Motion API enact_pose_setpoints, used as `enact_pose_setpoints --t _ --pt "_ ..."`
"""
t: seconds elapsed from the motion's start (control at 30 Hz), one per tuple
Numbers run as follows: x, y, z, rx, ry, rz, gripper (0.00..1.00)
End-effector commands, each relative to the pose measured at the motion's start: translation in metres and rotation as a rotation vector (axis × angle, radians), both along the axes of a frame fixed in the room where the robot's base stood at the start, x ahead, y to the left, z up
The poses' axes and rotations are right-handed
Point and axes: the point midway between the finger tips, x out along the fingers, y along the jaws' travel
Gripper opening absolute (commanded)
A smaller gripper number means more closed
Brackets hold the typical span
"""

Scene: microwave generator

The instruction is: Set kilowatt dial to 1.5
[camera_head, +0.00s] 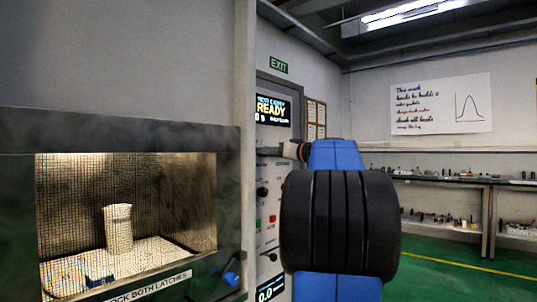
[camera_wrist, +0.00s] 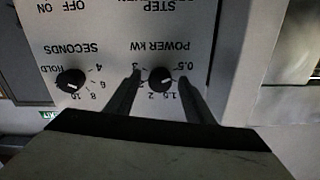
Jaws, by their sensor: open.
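The POWER KW dial (camera_wrist: 161,77) is a small black round knob with a pale pointer mark. It sits on a light panel (camera_wrist: 135,30) that appears upside down in the wrist view. Scale marks 3, 2, 1.5 and 0.5 show around it; I cannot read the pointer setting surely. My gripper (camera_wrist: 160,88) is open, one dark finger on each side of the knob. I cannot tell whether either finger touches it. The right finger hides part of the scale. In the head view my gripper (camera_head: 270,151) reaches the control panel; my arm hides part of that panel.
The SECONDS dial (camera_wrist: 71,80) is left of the power dial in the wrist view. In the head view, a microwave chamber (camera_head: 140,136) with a mesh window stands left. The panel display (camera_head: 272,108) reads READY. Shelves (camera_head: 470,181) stand at right.

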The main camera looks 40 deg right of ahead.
Motion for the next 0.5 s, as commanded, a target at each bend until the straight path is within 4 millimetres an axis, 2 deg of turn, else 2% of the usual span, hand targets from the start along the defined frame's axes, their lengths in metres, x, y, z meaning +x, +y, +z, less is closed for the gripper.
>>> enact_pose_setpoints --t 0.13,0.17,0.3,0.33,0.5 --pt "-0.0002 0.0000 0.0000 0.000 0.000 0.000 0.48" --pt "-0.0002 0.0000 0.0001 0.000 0.000 0.000 0.43" --pt "-0.0004 0.0000 0.0000 0.000 0.000 0.000 0.10" --pt "-0.0004 0.0000 0.0000 0.000 0.000 0.000 0.07" --pt "-0.0005 0.0000 0.0000 0.004 0.000 0.000 0.07"
